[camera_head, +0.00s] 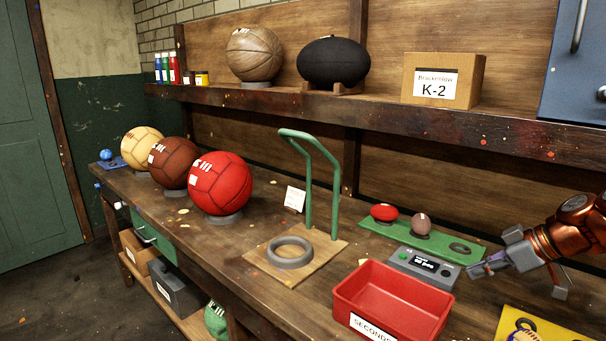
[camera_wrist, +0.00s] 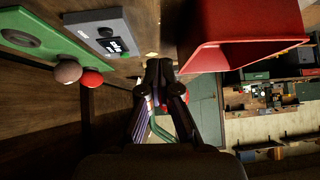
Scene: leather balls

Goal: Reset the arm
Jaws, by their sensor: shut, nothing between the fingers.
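My gripper (camera_head: 479,270) is at the right of the head view, level with the grey scale and right of it, above the workbench (camera_head: 262,200). Its fingers are shut with nothing between them. In the wrist view my gripper (camera_wrist: 158,70) shows at the middle, its fingertips together. The red bin (camera_head: 394,296) labelled SECONDS is in front of it and to the left; its wall also fills the upper right of the wrist view (camera_wrist: 240,30). The grey scale (camera_head: 422,268) has a lit display and also shows in the wrist view (camera_wrist: 105,38).
A green mat (camera_head: 455,243) holds a small red ball (camera_head: 384,212) and a small brownish ball (camera_head: 421,223). A green stand (camera_head: 309,190) rises mid-bench. Three large balls, the red one (camera_head: 220,183) nearest, line the left. A shelf (camera_head: 300,106) runs above. A yellow mat (camera_head: 545,328) is lower right.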

